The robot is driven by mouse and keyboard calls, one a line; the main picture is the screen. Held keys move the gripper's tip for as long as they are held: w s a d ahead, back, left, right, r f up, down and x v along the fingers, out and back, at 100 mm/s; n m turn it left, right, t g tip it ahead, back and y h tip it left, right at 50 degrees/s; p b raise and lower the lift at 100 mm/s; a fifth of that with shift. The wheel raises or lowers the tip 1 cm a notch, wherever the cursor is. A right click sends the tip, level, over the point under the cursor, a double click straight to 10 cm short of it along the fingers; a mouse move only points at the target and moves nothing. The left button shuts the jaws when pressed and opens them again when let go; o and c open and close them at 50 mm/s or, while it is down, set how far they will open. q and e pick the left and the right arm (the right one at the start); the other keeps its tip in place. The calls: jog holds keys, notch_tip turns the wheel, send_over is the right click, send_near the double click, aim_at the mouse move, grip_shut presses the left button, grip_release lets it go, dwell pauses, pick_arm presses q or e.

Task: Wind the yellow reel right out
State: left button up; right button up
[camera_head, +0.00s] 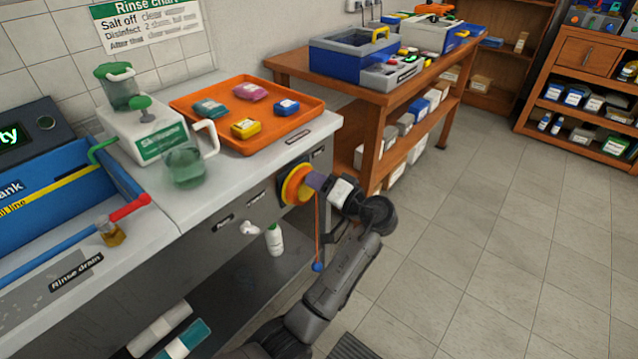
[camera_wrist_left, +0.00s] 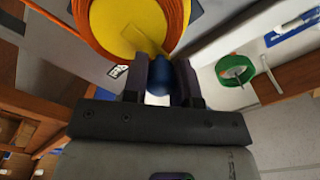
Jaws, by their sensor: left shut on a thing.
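The yellow reel (camera_head: 292,187) is mounted on the front face of the grey bench, with an orange cord wound round its rim. A length of orange cord (camera_head: 317,225) hangs from it to a blue ball (camera_head: 317,267). The reel fills the top of the left wrist view (camera_wrist_left: 125,20), with a yellow crank arm across its face. My left gripper (camera_head: 315,181) is at the reel's face. In the left wrist view its fingers (camera_wrist_left: 160,82) are shut on a blue knob (camera_wrist_left: 158,72) at the crank's end. My right gripper is not in view.
The bench top (camera_head: 235,170) above the reel holds an orange tray (camera_head: 185,112) with several packets. A white bottle (camera_head: 274,240) stands on the shelf below, left of the cord. A wooden table (camera_head: 372,110) stands to the right. The tiled floor at right is clear.

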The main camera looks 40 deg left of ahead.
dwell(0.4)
pick_arm(q)
jog(key=o, duration=0.9)
jog(key=shift+w+d+p, duration=0.15)
jog(key=shift+d+p, duration=0.5)
jog(key=shift+d, duration=2.8)
jog(key=shift+w+d+p, duration=0.1)
jog(key=shift+d+p, duration=0.5)
jog(key=shift+d, duration=2.85)
